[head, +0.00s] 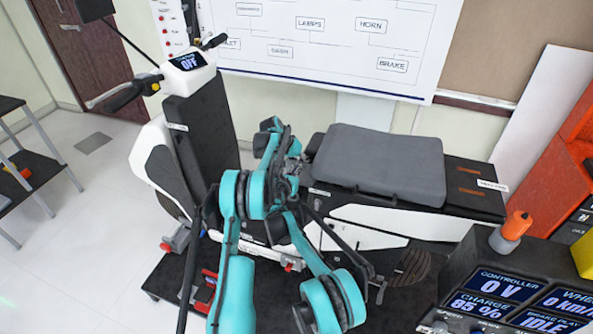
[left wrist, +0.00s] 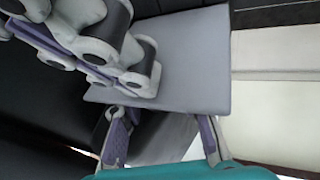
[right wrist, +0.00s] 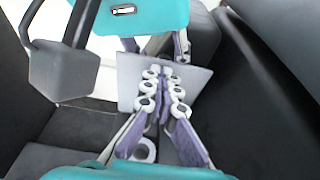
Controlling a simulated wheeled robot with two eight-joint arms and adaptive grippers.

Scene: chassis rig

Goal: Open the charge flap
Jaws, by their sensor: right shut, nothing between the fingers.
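I cannot make out the charge flap for certain. A flat grey panel (right wrist: 200,85) lies between my two grippers in the right wrist view; it also shows in the left wrist view (left wrist: 185,60). I cannot tell whether it is the flap. My right gripper (right wrist: 164,78) is shut and empty, its fingertips in front of the panel; whether they touch it is unclear. My left gripper (left wrist: 162,130) has its fingers spread at the panel's edge, their tips hidden by it. In the head view both grippers crowd together beside the black column, my right gripper (head: 291,168) showing best.
The black column (head: 205,125) with an OFF display (head: 188,61) and handlebar stands left of my grippers. The grey seat (head: 380,160) is at right. A console (head: 500,285) reading charge 85 % stands at front right.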

